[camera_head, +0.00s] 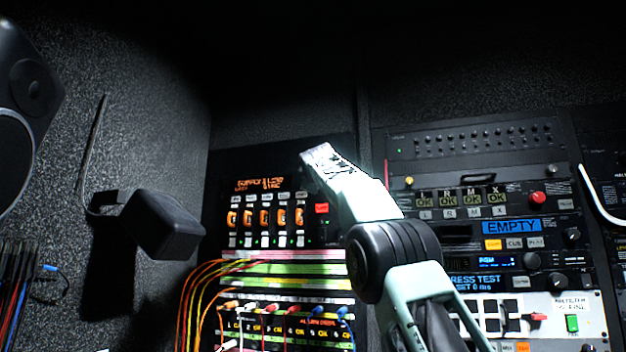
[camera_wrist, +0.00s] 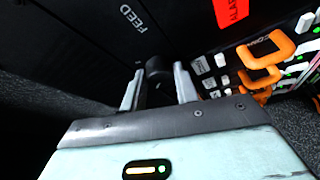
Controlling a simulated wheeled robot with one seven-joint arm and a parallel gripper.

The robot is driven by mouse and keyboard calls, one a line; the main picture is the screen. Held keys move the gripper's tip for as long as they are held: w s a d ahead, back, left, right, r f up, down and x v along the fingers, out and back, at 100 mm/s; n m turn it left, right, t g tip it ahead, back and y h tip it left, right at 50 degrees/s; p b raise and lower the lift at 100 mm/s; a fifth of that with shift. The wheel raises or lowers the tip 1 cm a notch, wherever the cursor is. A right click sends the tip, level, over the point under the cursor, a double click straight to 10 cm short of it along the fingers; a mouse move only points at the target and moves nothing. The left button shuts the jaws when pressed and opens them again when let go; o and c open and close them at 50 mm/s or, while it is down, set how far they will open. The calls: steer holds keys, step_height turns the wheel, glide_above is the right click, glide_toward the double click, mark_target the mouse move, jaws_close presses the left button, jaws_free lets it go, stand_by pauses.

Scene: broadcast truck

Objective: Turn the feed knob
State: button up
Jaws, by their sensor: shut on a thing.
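The feed knob (camera_wrist: 157,65) is a small dark round knob on a black panel, in the wrist view at the upper middle. The white word FEED (camera_wrist: 132,19) is printed beside it. My gripper (camera_wrist: 158,76) has one pale finger on each side of the knob and is shut on it. The knob's lower part is hidden between the fingers. In the head view my gripper (camera_head: 316,154) reaches the top right of the black panel with orange handles, and it hides the knob there. I cannot tell the knob's angle.
Orange handles (camera_wrist: 264,52) and a red ALARM label (camera_wrist: 232,10) lie right of the knob in the wrist view. Coloured patch cables (camera_head: 205,290) hang below. A rack of equipment (camera_head: 470,139) stands to the right, and a black box (camera_head: 165,225) is on the left wall.

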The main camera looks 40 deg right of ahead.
steer(key=shift+n, duration=0.6)
steer(key=o, duration=1)
steer(key=shift+r+b+v, duration=0.15)
steer(key=shift+b+v, duration=2.65)
steer(key=shift+v, duration=1.55)
steer(key=shift+r+b+v, duration=0.15)
steer(key=shift+b+v, duration=2.65)
steer(key=shift+v, duration=1.55)
